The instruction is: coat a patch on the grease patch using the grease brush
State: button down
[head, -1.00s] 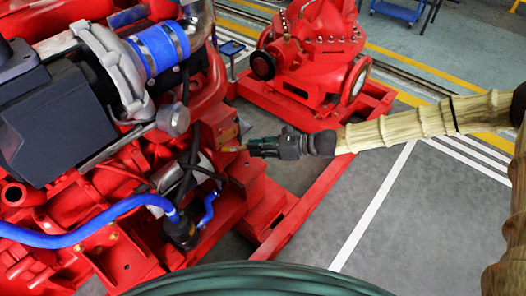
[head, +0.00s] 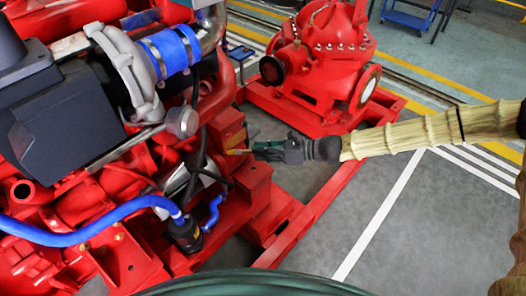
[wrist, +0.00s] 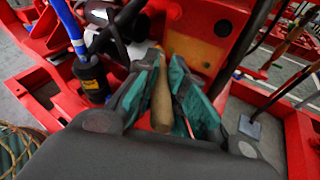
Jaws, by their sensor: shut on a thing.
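The grease brush (wrist: 162,95) has a tan wooden handle and lies between the teal fingers of my gripper (wrist: 168,85). In the head view my gripper (head: 258,149) is shut on the brush and points left at the red engine's end block. The brush (head: 238,151) shows there as a short tan piece close to the block. An amber-brown patch (wrist: 195,49) on a red face, likely the grease patch, lies just beyond the brush in the wrist view. The brush's far end is hard to make out, and I cannot tell whether it touches the patch.
The red diesel engine (head: 120,240) fills the left, with a blue hose (head: 85,233) and black cables near my gripper. A red pump (head: 325,65) stands behind on the red base frame (head: 318,210). Grey floor (head: 425,220) is clear at right.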

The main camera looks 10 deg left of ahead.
jog(key=shift+w+a, duration=0.4)
jog(key=shift+a, duration=0.15)
dwell(0.4)
jog(key=shift+w+d, duration=0.1)
jog(key=w+d, duration=0.5)
jog(key=w, duration=0.3)
jog(key=shift+w+d+p, duration=0.3)
dwell(1.0)
jog(key=shift+s, duration=0.1)
